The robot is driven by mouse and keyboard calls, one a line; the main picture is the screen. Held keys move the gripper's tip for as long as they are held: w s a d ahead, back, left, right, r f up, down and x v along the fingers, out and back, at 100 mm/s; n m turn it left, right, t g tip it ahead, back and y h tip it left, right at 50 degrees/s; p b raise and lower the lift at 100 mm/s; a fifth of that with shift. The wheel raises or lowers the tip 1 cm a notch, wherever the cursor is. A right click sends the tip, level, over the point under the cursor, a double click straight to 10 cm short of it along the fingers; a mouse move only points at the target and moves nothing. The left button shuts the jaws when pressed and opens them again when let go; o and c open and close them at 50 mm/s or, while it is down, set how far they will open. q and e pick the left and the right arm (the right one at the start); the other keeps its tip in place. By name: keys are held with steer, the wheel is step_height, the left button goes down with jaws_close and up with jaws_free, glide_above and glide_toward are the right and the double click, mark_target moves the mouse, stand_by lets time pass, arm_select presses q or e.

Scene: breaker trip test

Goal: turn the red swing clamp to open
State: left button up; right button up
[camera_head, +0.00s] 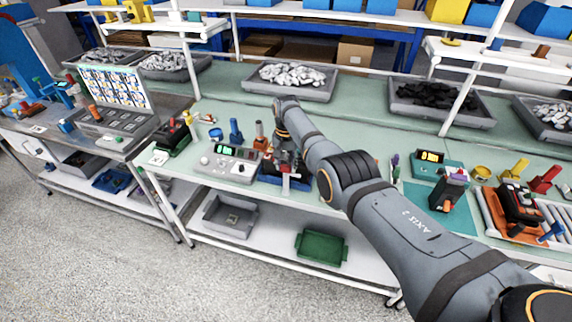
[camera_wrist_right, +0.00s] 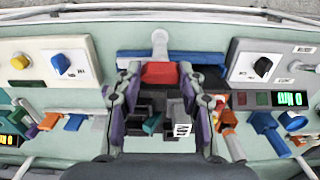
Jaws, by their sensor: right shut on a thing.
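My right gripper (camera_head: 284,156) is low over the bench, at a small fixture with a blue base (camera_head: 268,180). In the right wrist view, its two fingers (camera_wrist_right: 159,77) stand on either side of the red swing clamp (camera_wrist_right: 160,73), with the tips at its left and right sides. The gripper is shut on the clamp. A pale upright piece (camera_wrist_right: 159,42) extends from the clamp, in front of a blue bar (camera_wrist_right: 210,57). Dark blocks and a white labelled block (camera_wrist_right: 179,119) show between the fingers. In the head view, the arm and gripper hide much of the fixture. My left gripper is not in view.
A grey control box (camera_head: 226,163) with green displays stands left of the fixture. A bin of pale pieces (camera_head: 290,80) stands behind. A green tray (camera_head: 321,246) is on the lower shelf.

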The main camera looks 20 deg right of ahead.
mark_target(286, 166)
stand_by(0.4)
steer(key=o, duration=1.2)
steer(key=shift+c, duration=0.2)
step_height(286, 166, up, 12)
steer(key=shift+f, duration=0.1)
